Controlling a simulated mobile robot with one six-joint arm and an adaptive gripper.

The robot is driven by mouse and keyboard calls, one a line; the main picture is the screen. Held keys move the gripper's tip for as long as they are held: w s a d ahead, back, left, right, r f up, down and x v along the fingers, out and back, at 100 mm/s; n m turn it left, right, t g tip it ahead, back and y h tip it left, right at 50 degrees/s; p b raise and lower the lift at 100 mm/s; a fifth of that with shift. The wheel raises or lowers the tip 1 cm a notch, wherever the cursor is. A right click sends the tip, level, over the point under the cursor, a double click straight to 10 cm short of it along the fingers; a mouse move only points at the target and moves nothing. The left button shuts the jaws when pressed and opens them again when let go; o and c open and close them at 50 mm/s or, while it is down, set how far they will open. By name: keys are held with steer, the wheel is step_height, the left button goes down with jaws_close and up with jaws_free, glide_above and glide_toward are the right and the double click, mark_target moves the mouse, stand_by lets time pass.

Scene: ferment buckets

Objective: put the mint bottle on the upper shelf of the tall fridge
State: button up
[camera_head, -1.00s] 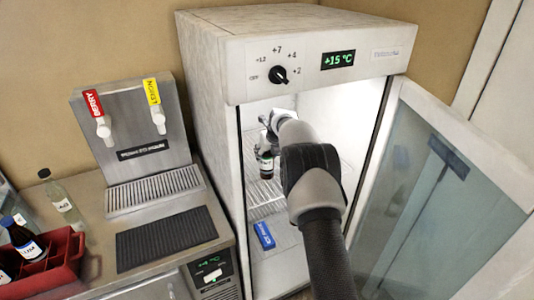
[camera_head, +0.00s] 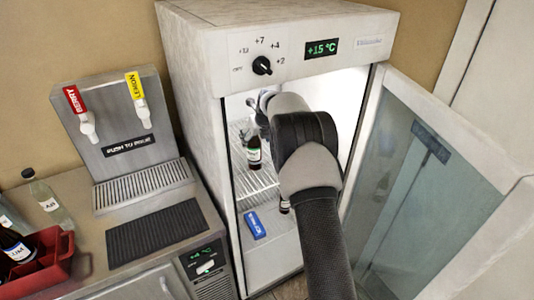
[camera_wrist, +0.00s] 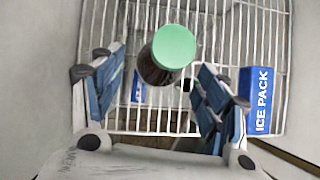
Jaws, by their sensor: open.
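The mint bottle (camera_head: 254,153), dark with a pale label, stands upright on the upper wire shelf (camera_head: 256,187) inside the open tall fridge (camera_head: 195,110). In the wrist view, I see its mint-green cap (camera_wrist: 174,46) from above. My gripper (camera_wrist: 160,65) is open, with one blue-padded finger on each side of the bottle and visible gaps between. In the head view, my arm reaches into the fridge and hides much of the shelf and gripper.
A blue ice pack (camera_head: 255,225) lies low in the fridge. The fridge door (camera_head: 425,190) stands open at right. A drink dispenser (camera_head: 125,140), clear bottle (camera_head: 47,200) and red crate (camera_head: 50,262) occupy the left counter.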

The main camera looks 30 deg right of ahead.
steer(key=s+a, duration=0.1)
steer(key=s, duration=1.1)
steer(key=s+a+r+n+y, duration=0.1)
steer(key=s+a+r+n, duration=1.3)
steer(key=a+r+n, duration=0.15)
steer(key=s+a+n+g, duration=0.1)
steer(key=s+a+n, duration=0.1)
steer(key=s+n, duration=0.8)
steer(key=s+a+n+g, duration=0.1)
steer(key=s+a+n, duration=0.2)
steer(key=s+n, duration=0.8)
steer(key=s, duration=0.4)
steer(key=shift+s+a+r, duration=0.2)
steer(key=shift+s+a, duration=0.1)
steer(key=shift+s, duration=0.1)
steer(key=shift+n, duration=0.25)
steer(key=shift+f, duration=0.15)
